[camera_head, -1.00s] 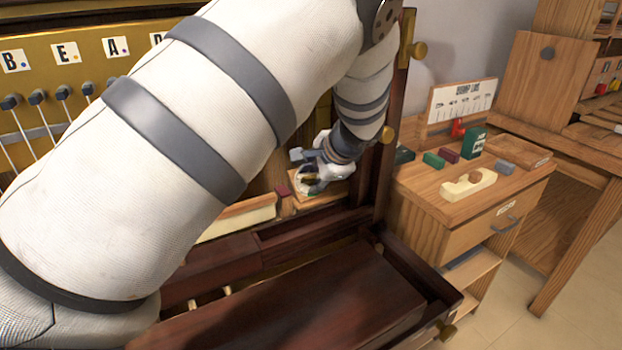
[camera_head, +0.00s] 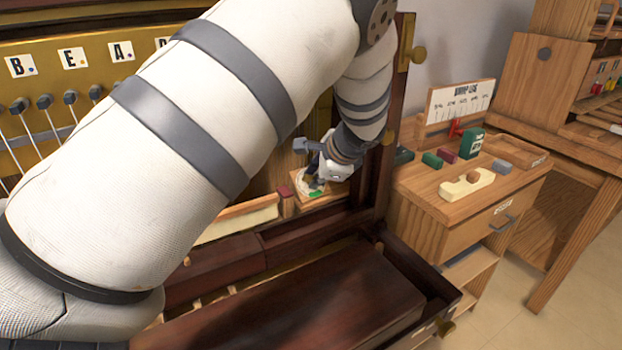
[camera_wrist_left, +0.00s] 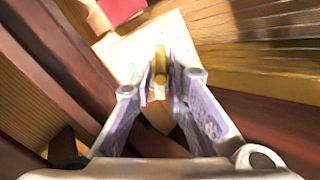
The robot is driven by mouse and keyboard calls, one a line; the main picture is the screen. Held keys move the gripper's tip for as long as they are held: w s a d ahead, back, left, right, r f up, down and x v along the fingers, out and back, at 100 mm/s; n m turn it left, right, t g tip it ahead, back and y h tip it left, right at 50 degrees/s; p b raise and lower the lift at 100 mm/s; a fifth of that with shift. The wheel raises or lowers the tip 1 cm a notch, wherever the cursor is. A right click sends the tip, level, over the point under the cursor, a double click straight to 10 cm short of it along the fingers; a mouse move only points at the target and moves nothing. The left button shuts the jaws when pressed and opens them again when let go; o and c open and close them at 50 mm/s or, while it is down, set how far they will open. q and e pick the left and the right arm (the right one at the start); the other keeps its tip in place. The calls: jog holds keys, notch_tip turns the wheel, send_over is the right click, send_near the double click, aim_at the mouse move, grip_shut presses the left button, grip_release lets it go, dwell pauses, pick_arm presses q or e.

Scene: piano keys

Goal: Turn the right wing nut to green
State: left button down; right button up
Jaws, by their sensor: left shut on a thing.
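The right wing nut (camera_wrist_left: 160,66) is a brass-coloured piece seen in the left wrist view. It stands up from a pale plate (camera_wrist_left: 133,47) on a light wooden block. My left gripper (camera_wrist_left: 161,78) is shut on it, with one finger on each side. In the head view, my left gripper (camera_head: 314,181) reaches down to a white dial (camera_head: 304,184) with a green patch (camera_head: 317,194) at its lower right edge. The wing nut is hidden by the fingers there, and I cannot tell where it points on the dial. My right gripper is not in view.
A dark wooden piano frame surrounds the dial, with an upright post (camera_head: 391,130) close to the right of my wrist. A small red block (camera_head: 284,192) is just left of the dial. A wooden side cabinet (camera_head: 425,190) with small items stands at the right.

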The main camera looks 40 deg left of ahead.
pick_arm(q)
jog(key=m, duration=0.3)
jog(key=shift+r, duration=0.2)
jog(key=shift+f+m, duration=0.15)
jog(key=shift+m, duration=0.45)
jog(key=shift+m+p, duration=0.3)
jog(key=shift+m, duration=1.6)
jog(key=m, duration=0.3)
jog(key=c, duration=1.5)
grip_release()
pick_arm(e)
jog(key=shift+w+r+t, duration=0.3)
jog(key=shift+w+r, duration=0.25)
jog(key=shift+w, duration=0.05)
